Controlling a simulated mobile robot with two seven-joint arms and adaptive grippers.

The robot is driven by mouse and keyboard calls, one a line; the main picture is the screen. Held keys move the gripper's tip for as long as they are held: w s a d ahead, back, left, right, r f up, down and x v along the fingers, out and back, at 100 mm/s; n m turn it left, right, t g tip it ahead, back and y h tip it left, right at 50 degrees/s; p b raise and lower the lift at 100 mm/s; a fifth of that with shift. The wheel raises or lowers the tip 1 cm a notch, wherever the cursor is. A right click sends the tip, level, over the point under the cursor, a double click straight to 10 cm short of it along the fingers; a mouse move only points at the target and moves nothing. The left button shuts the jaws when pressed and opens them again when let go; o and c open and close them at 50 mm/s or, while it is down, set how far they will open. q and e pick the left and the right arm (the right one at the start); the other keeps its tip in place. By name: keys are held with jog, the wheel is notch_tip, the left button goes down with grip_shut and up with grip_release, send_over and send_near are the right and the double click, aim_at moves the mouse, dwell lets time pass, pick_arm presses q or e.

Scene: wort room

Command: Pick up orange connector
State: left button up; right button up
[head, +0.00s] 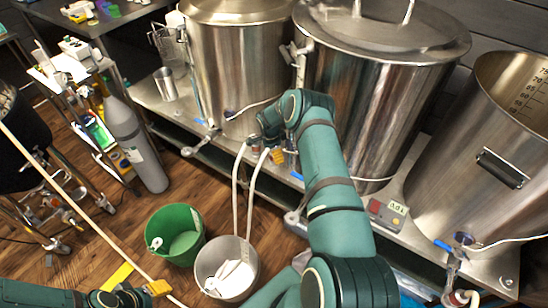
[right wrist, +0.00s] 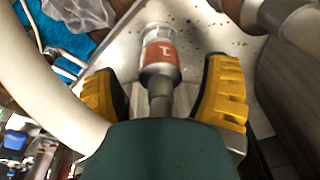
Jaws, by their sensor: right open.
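The orange connector (right wrist: 160,55) shows in the right wrist view as an orange band marked "1" between a clear end and a grey stem. It lies between the yellow fingers of my right gripper (right wrist: 163,92), with a gap on each side. That gripper is open. In the head view my right gripper (head: 267,153) is low in front of the left steel kettle, where two white hoses end; the arm and gripper largely hide the connector there. My left gripper (head: 152,291) is at the bottom left edge; one yellow fingertip shows, and its opening is unclear.
Large steel kettles (head: 385,90) stand on a low metal bench (head: 150,95). A green bucket (head: 175,232) and a white bucket (head: 228,268) stand on the wooden floor below. A grey gas cylinder (head: 138,145) is at the left. A thick pale hose (right wrist: 45,85) passes left of my right gripper.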

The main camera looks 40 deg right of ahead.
grip_shut()
jog(key=shift+a+r, duration=0.1)
jog(key=shift+r, duration=0.1)
jog(key=shift+w+r, duration=0.1)
jog(key=shift+r, duration=0.1)
notch_tip(320, 180, up, 7)
jog(key=shift+a+f+p, duration=0.1)
jog(key=shift+f+p, duration=0.1)
jog(key=shift+p, duration=0.75)
jog(key=w+a, duration=0.4)
jog(key=a, duration=0.4)
jog(key=w+a, duration=0.5)
jog(key=a, duration=0.4)
jog(key=shift+w+f, duration=0.15)
jog(key=shift+w, duration=0.1)
jog(key=shift+a, duration=0.1)
